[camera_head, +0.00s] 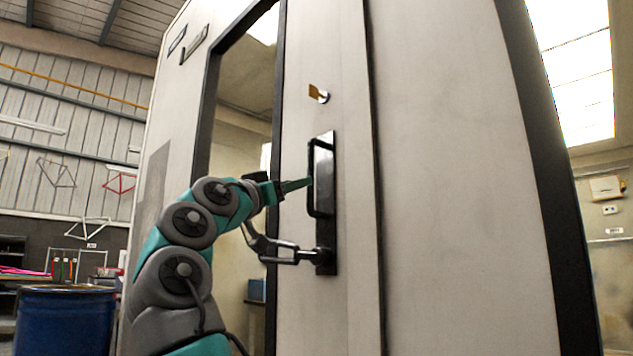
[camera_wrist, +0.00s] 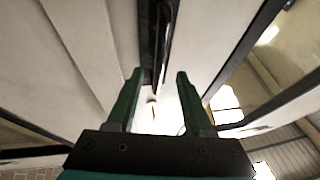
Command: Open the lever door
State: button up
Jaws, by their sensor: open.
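The pale door (camera_head: 300,60) of the booth stands upright and looks shut, with a tall dark-framed window on its left. A black handle plate (camera_head: 327,235) carries an upright black pull bar (camera_head: 312,190). A metal lever (camera_head: 283,255) juts left from the plate's lower end. My gripper (camera_head: 306,183) is at the pull bar's left side, above the lever; contact cannot be told. In the wrist view my gripper (camera_wrist: 160,75) is open with nothing between its fingers, and the black handle (camera_wrist: 157,40) lies beyond the fingertips. The lever is not clear there.
A flat pale wall panel (camera_head: 450,150) lies right of the door. A blue drum (camera_head: 65,320) stands at lower left. My arm comes in from below, in front of the window.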

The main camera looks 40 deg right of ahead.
aim_at(311, 210)
jog(key=p+x, duration=0.3)
jog(key=x, duration=0.4)
jog(key=shift+p, duration=0.3)
jog(key=shift+f, duration=0.1)
jog(key=shift+c, duration=0.4)
grip_shut()
dwell(0.5)
